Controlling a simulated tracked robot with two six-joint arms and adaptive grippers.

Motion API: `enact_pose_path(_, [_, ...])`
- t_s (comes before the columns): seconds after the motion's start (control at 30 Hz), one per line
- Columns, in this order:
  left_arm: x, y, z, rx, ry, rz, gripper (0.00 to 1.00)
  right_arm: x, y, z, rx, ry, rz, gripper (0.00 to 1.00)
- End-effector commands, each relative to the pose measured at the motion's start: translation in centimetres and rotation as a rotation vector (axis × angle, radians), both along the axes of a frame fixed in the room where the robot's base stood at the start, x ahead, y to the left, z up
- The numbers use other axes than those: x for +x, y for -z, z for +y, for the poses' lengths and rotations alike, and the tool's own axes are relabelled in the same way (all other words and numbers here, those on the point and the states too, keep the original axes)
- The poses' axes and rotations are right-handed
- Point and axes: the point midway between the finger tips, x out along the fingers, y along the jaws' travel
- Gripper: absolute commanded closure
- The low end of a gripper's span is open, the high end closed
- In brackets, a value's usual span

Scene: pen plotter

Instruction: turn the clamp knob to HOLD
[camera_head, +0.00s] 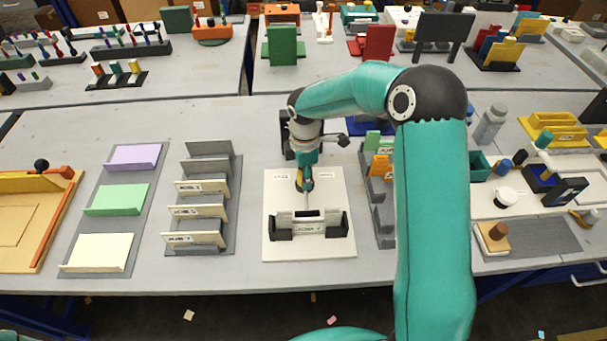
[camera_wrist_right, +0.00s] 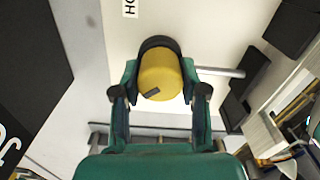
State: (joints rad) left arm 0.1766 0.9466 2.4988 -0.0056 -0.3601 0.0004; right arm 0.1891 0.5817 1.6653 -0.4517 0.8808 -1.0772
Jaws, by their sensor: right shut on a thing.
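The yellow clamp knob (camera_head: 306,185) stands on the upper part of the white plotter plate (camera_head: 280,240). My right gripper (camera_head: 306,180) reaches down on it from above. In the right wrist view the yellow knob (camera_wrist_right: 160,75) sits in a black collar between the two fingers of the right gripper (camera_wrist_right: 160,85), which is shut on it. A short black mark shows on the knob's face, at its lower left. A label (camera_wrist_right: 130,8) beginning "HO" is cut off at the top edge. My left gripper is out of view.
A black-ended clamp bar (camera_head: 309,225) lies across the plate's front half, with a grey rod (camera_wrist_right: 220,72) running towards it from the knob. A rack of labelled trays (camera_head: 200,210) stands left of the plate. Grey-stepped holders (camera_head: 383,215) stand close on its right.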

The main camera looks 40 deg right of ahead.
Motion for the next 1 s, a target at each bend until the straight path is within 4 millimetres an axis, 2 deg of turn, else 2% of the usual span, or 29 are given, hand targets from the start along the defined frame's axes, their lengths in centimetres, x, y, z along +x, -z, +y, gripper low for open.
enact_pose_path(0.37, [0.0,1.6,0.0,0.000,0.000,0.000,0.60,0.2,0.1,0.0,-0.002,0.234,-0.008,0.92])
enact_pose_path(1.0, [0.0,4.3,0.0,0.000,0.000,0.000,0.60,0.3,0.0,-0.1,-0.001,0.839,-0.010,0.92])
